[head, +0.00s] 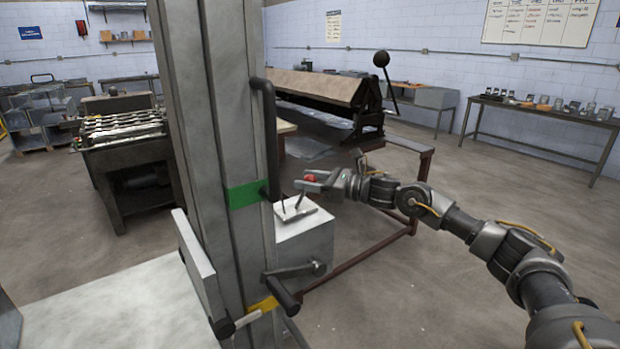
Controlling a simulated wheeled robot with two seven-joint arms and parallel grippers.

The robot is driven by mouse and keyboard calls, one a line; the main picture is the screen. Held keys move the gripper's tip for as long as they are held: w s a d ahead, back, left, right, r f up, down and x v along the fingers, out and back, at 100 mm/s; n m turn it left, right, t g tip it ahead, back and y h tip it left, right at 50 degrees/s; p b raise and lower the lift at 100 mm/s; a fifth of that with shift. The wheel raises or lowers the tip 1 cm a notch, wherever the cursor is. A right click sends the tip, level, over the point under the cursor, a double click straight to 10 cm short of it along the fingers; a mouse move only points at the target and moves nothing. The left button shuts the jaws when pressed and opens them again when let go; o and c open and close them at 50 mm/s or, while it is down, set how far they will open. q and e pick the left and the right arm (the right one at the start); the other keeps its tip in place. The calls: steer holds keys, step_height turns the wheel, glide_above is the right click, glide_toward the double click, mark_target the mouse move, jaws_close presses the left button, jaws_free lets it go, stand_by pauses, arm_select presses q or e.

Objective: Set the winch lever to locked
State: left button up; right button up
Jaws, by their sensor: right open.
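A tall grey metal column (226,130) stands close in front of me, with a green band (243,194) and a yellow band lower down. A pale box (305,248) is at its right side. On the box top is a small plate with a short metal lever (298,198), which leans up toward my right gripper (308,182). A small red knob (310,178) shows at the gripper's fingers; I cannot tell if they touch it. My right gripper is open, reaching in from the right just above the box. Which lever setting is locked cannot be read. My left gripper is out of view.
A black crank handle (295,271) sticks out low on the column, and a long black handle (269,135) runs up its side. A red-brown frame (366,258) stands behind the box. A large bending machine (325,88) is farther back. The right floor is clear.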

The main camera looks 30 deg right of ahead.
jaws_close()
